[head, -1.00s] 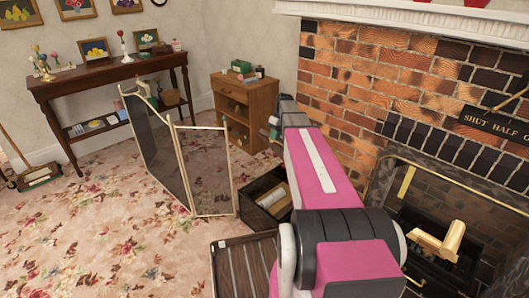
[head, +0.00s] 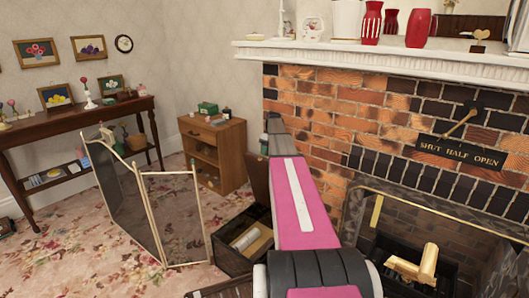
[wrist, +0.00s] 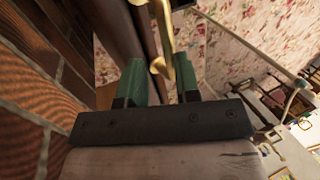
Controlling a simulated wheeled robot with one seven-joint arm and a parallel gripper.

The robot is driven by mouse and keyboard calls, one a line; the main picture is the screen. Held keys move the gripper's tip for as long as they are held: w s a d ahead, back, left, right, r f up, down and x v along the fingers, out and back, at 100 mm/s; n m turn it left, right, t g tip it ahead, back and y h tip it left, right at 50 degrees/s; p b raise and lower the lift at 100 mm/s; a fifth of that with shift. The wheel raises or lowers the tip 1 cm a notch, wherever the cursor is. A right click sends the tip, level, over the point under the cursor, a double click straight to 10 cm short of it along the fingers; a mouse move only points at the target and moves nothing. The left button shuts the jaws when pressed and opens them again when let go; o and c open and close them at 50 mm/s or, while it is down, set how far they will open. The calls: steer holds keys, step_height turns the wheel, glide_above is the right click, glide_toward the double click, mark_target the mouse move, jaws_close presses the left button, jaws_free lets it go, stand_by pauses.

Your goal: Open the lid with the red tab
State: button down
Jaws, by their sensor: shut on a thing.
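My gripper (wrist: 161,82) has green fingers in the wrist view, shut on a dark brown panel (wrist: 148,45) seen nearly edge-on. A brass hooked piece (wrist: 166,45) shows in front of the panel, between the fingertips; whether they touch it is unclear. In the head view, my pink arm hides most of the gripper. Below its end, a brown panel (head: 258,178) stands upright behind an open dark box (head: 233,262), looking like its raised lid. A pale roll (head: 247,238) lies in the box. I can make out no red tab in either view.
A folding fire screen (head: 172,215) stands left of the box. A small wooden cabinet (head: 232,150) is behind it, and a side table (head: 70,125) is further left. The brick fireplace (head: 335,115) is close on the right. Flowered carpet (head: 85,235) lies open at left.

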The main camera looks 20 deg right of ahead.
steer(key=shift+w+d+f, duration=0.15)
steer(key=shift+d+f, duration=0.25)
steer(key=shift+f, duration=0.25)
steer(key=c, duration=1)
jaws_free()
steer(key=shift+f, duration=0.1)
steer(key=shift+a, duration=0.15)
steer(key=shift+c, duration=0.5)
steer(key=shift+r, duration=0.3)
steer(key=shift+c, duration=0.2)
steer(key=v, duration=0.7)
steer(key=shift+a+r, duration=0.15)
steer(key=shift+r, duration=0.25)
